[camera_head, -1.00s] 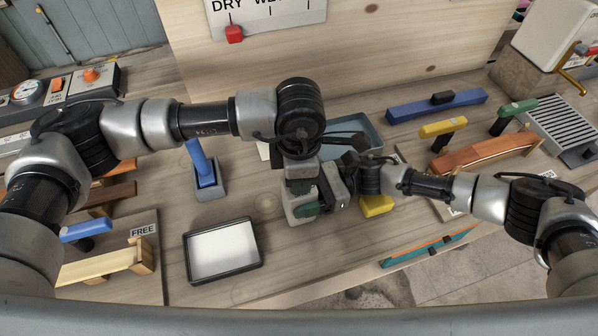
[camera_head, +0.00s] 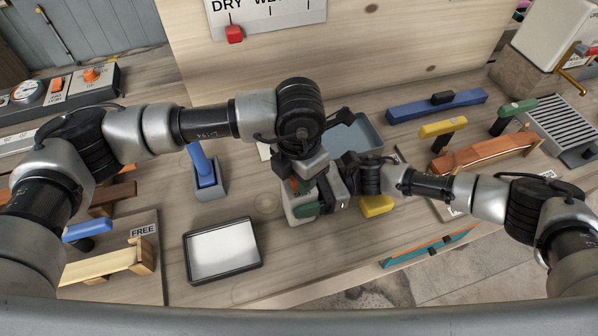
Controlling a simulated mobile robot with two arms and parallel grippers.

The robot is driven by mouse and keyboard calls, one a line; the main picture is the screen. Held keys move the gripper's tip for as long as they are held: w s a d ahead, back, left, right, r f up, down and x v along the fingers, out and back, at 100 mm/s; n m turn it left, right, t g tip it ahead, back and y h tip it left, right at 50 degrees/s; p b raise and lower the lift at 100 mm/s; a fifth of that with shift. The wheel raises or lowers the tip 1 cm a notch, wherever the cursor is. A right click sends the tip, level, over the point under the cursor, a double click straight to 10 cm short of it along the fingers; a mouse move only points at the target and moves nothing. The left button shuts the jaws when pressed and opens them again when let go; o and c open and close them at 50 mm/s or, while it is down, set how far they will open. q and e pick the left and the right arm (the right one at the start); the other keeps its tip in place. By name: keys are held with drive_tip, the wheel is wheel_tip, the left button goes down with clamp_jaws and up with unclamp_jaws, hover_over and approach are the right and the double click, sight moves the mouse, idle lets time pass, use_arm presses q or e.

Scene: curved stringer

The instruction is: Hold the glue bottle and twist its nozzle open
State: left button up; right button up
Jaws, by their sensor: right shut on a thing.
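My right gripper (camera_head: 318,198) comes in from the right and is shut on the bottle's body. My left gripper (camera_head: 299,184) points down from above at the top of the bottle. Its fingers are largely hidden by its own wrist, so I cannot tell whether they are shut on the nozzle. A small orange-red bit shows beside the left gripper, and the nozzle itself is not clearly visible.
A dark-rimmed tray (camera_head: 222,279) lies in front to the left. A blue-handled tool in a grey holder (camera_head: 209,191) stands left of the bottle. A blue-grey bin (camera_head: 360,137) is behind, and a yellow block (camera_head: 377,206) lies to the right.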

idle(0.4)
use_arm(q)
drive_tip(key=o, duration=0.9)
drive_tip(key=shift+o, duration=0.2)
drive_tip(key=shift+r, duration=0.1)
wheel_tip(320, 180, up, 12)
drive_tip(key=shift+f, duration=0.1)
use_arm(e)
drive_tip(key=o, duration=1.3)
drive_tip(key=shift+o, duration=0.3)
